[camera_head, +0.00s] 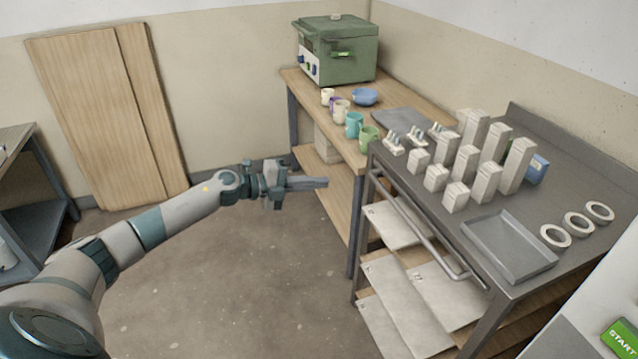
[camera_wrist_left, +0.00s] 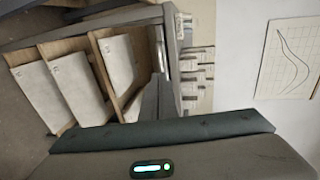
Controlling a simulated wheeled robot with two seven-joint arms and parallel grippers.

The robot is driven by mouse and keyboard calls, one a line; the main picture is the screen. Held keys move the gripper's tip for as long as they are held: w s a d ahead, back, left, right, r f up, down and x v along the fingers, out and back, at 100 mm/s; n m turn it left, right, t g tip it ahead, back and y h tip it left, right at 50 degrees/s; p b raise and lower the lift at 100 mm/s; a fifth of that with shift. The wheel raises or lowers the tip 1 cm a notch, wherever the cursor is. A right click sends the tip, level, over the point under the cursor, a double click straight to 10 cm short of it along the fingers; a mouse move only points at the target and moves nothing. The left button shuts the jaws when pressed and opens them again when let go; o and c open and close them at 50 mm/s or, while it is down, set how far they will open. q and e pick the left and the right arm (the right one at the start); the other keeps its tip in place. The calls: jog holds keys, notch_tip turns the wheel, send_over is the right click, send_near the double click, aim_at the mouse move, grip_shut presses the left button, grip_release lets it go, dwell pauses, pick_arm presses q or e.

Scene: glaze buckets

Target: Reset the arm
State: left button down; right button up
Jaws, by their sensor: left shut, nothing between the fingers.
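My left arm comes in from the left in the head view, and its gripper (camera_head: 318,183) hangs over open floor, in front of the wooden table. The fingers are shut together with nothing between them. In the left wrist view, the dark gripper body (camera_wrist_left: 165,132) fills the lower part, with the shut fingers (camera_wrist_left: 158,95) pointing up toward a shelf unit. My right arm and gripper are not in view.
A wooden table (camera_head: 305,84) with a green kiln (camera_head: 335,50), several mugs and a blue bowl (camera_head: 365,97) stands behind. A metal cart at right carries white blocks (camera_head: 455,197), an empty grey tray (camera_head: 509,247) and white rings (camera_head: 555,236). The floor (camera_head: 220,290) is clear.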

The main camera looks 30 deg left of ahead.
pick_arm(q)
jog(key=shift+f, duration=0.1)
jog(key=s+d+f+n+y, duration=0.2)
jog(key=s+f+n, duration=0.25)
jog(key=f, duration=0.65)
jog(key=s+d+f+n+t+y, duration=0.15)
jog(key=s+f+n, duration=0.3)
jog(key=f, duration=0.75)
jog(key=s+d+f+n+y, duration=0.3)
jog(key=f+n, duration=0.3)
jog(key=f, duration=0.5)
jog(key=s+d+f+n+g, duration=0.2)
jog(key=s+d+f+n, duration=0.1)
jog(key=s+f, duration=0.5)
jog(key=s+d+f+n+g+y, duration=0.1)
jog(key=s+d+f, duration=0.5)
jog(key=s, duration=0.8)
jog(key=s+d+f+n+g+y, duration=0.1)
jog(key=s+d+f+n+g, duration=0.3)
jog(key=s+f, duration=0.6)
jog(key=shift+s+d+n, duration=0.25)
jog(key=shift+s+n, duration=0.05)
jog(key=shift+s, duration=0.45)
